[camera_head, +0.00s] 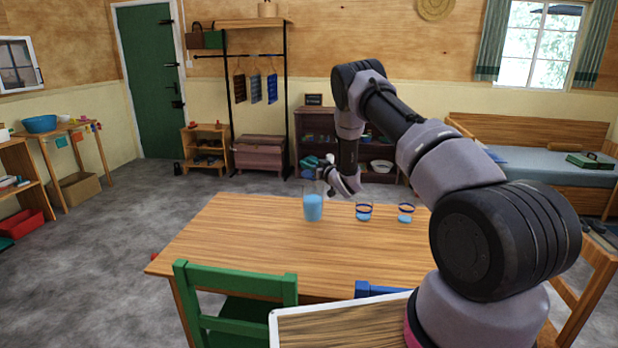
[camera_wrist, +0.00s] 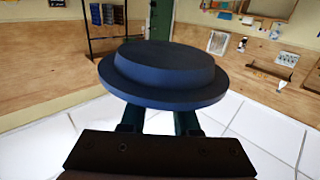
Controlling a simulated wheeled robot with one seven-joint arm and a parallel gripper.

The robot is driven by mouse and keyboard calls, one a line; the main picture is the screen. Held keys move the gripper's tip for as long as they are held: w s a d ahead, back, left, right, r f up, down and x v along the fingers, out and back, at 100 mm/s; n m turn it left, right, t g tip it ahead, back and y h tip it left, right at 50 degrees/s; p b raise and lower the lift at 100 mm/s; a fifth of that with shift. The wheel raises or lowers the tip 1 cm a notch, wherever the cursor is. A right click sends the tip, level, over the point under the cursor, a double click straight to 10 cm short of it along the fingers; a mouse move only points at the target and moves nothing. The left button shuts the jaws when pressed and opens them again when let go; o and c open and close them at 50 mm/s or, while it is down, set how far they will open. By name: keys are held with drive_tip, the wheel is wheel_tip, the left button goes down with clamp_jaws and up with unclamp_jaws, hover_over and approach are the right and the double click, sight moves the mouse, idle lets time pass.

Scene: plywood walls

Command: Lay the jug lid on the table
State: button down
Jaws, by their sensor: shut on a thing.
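The jug lid (camera_wrist: 163,72), a dark blue round disc with a raised step, fills the middle of the wrist view. My gripper (camera_wrist: 160,122) is shut on it, with the two dark fingers meeting its near underside. In the head view my gripper (camera_head: 334,186) is over the far part of the wooden table (camera_head: 240,245), just right of and above the jug. The clear jug (camera_head: 313,208) stands upright on the table with blue liquid in it. The lid is too small to make out clearly in the head view.
Two small glasses with dark rims and blue liquid, a nearer-left one (camera_head: 364,212) and a right one (camera_head: 405,213), stand right of the jug. The table's left and front parts are bare. A green chair (camera_head: 235,283) stands at the front edge.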

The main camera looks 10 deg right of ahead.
sight(308, 174)
drive_tip(key=shift+f, duration=2.25)
drive_tip(key=shift+f, duration=0.1)
drive_tip(key=c, duration=0.6)
unclamp_jaws()
drive_tip(key=shift+c, duration=0.2)
drive_tip(key=shift+f, duration=0.1)
